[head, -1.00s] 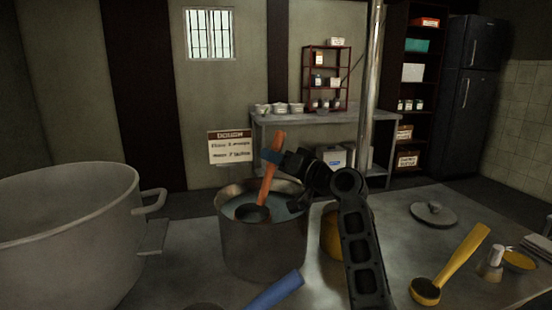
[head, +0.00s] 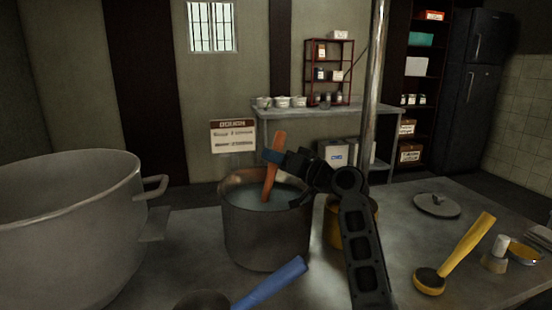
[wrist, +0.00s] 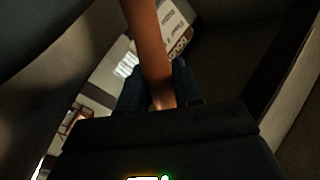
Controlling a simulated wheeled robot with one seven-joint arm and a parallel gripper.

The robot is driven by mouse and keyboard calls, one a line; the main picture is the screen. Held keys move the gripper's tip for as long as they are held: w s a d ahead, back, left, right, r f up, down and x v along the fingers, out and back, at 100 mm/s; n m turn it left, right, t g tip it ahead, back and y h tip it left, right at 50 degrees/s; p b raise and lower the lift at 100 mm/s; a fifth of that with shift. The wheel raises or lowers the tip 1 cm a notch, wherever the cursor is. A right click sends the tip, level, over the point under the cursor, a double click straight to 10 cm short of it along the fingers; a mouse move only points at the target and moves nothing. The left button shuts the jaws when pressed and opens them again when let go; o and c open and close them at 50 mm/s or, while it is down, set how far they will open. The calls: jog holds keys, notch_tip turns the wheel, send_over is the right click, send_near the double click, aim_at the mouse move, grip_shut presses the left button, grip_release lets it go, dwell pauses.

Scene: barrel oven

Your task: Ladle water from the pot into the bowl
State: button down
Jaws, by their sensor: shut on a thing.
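The grey metal pot (head: 266,235) stands on the table with water (head: 285,195) in it. My gripper (head: 273,157) is above the pot's rim, shut on the orange handle of a ladle (head: 270,183). The handle stands nearly upright, and its lower end goes into the water. The ladle's cup is hidden below the surface. In the wrist view the handle (wrist: 148,45) runs between the dark fingers. A yellow vessel (head: 335,228) stands right of the pot, partly behind my arm; I cannot tell whether it is the bowl.
A large pale pot (head: 65,235) fills the left. A blue-handled ladle (head: 270,283) lies in front, and a yellow ladle (head: 460,255) lies at the right. A round lid (head: 436,206) and a small shaker (head: 496,254) are on the right. The table between is fairly clear.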

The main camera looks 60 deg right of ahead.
jog(key=shift+m+g, duration=0.3)
jog(key=shift+g, duration=0.2)
jog(key=shift+s+d+f, duration=0.15)
jog(key=shift+f, duration=0.95)
jog(key=shift+s+d+f, duration=0.1)
jog(key=shift+f, duration=1)
jog(key=r+p, duration=0.4)
jog(key=r, duration=0.1)
jog(key=r+p, duration=0.4)
jog(key=r, duration=0.1)
jog(key=r+p, duration=0.3)
jog(key=r, duration=0.2)
jog(key=shift+w+a+r+p, duration=0.15)
jog(key=shift+w+r+p, duration=0.15)
jog(key=shift+p, duration=0.1)
jog(key=shift+f, duration=0.1)
